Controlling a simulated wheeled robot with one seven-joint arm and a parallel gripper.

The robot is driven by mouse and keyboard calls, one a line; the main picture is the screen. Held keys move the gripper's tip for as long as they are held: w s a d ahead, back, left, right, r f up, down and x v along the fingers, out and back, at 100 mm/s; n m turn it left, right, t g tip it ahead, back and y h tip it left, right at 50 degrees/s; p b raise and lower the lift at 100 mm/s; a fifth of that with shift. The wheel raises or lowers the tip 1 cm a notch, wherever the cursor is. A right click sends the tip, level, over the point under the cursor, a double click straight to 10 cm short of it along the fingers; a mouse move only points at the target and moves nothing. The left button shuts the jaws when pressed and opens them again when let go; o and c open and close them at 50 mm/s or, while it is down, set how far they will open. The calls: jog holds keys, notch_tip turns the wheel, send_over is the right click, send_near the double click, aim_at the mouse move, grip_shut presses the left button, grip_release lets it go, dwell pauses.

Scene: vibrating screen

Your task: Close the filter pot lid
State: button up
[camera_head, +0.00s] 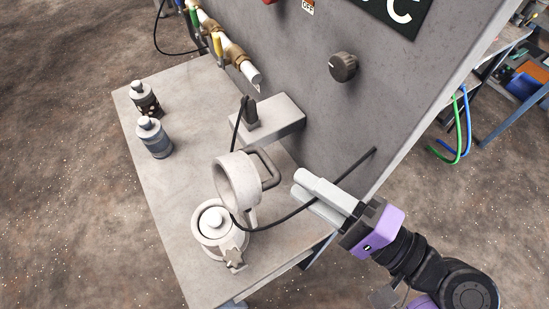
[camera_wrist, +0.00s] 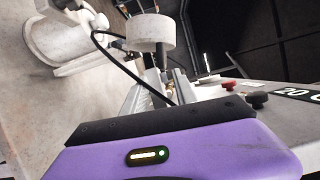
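The filter pot (camera_head: 207,241) stands near the front of the grey table, with a white knob-like part inside its round opening. Its lid (camera_head: 236,184) is open, swung up on edge above the pot's rim, with a bent handle (camera_head: 268,166) facing right. The wrist view shows the lid (camera_wrist: 150,32) beyond the fingers and the pot body (camera_wrist: 62,42) at upper left. My gripper (camera_head: 298,183) is to the right of the lid and handle, apart from them. Its two pale fingers look parted, with nothing seen between them.
A black cable (camera_head: 290,215) curves from the panel past my fingers to the pot. A grey block (camera_head: 275,122) juts from the panel (camera_head: 325,110) behind the lid. Two bottles (camera_head: 155,138) stand at the table's left edge. The table's left middle is clear.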

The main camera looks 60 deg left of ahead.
aim_at(267, 162)
jog(key=x, duration=0.4)
jog(key=p+x, duration=0.1)
jog(key=x, duration=0.3)
jog(key=shift+s+r+p, duration=0.1)
jog(key=shift+r+p, duration=0.15)
jog(key=shift+p, duration=0.05)
jog(key=shift+d, duration=0.1)
jog(key=shift+c, duration=0.4)
grip_shut()
dwell(0.7)
